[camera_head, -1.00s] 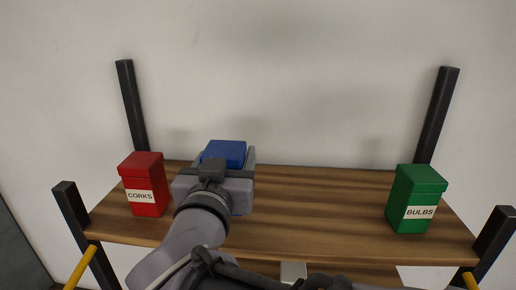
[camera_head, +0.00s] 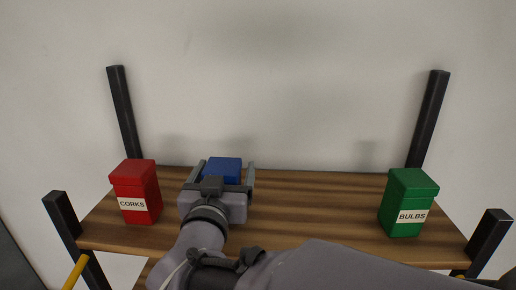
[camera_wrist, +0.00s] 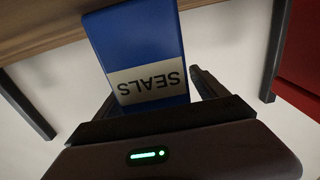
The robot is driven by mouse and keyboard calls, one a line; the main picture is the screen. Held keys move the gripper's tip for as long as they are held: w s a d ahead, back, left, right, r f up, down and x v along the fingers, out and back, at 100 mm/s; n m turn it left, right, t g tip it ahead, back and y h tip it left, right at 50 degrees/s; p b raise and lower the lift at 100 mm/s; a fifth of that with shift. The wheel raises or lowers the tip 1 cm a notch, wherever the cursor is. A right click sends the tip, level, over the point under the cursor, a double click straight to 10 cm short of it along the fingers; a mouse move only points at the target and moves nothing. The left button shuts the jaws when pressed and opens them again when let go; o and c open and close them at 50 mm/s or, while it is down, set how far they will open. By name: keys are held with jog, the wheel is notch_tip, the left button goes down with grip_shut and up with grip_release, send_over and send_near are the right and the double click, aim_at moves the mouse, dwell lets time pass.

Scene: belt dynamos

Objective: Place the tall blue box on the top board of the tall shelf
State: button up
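The tall blue box (camera_head: 222,168) stands on the wooden top board (camera_head: 310,213), toward the left, behind my gripper. In the wrist view the blue box (camera_wrist: 135,40) has a white label reading SEALS, upside down in the picture. My gripper (camera_head: 225,166) is open, with one finger on each side of the box. A gap shows between the box and the right finger; the left finger is close to the box. The gripper body hides the box's lower part in the head view.
A red CORKS box (camera_head: 135,190) stands left of my gripper. A green BULBS box (camera_head: 407,203) stands at the right end. Dark posts (camera_head: 124,112) rise at the board's corners. The board's middle is clear, and a pale wall is behind.

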jog(key=shift+d, duration=0.1)
jog(key=shift+r+p, duration=0.35)
jog(key=shift+p, duration=0.05)
jog(key=s+b, duration=0.1)
jog(key=s, duration=0.3)
jog(key=s+b, duration=0.1)
jog(key=s, duration=0.3)
jog(key=s+b, duration=0.1)
jog(key=s, duration=0.3)
jog(key=shift+a+f, duration=0.15)
jog(key=shift+a, duration=0.1)
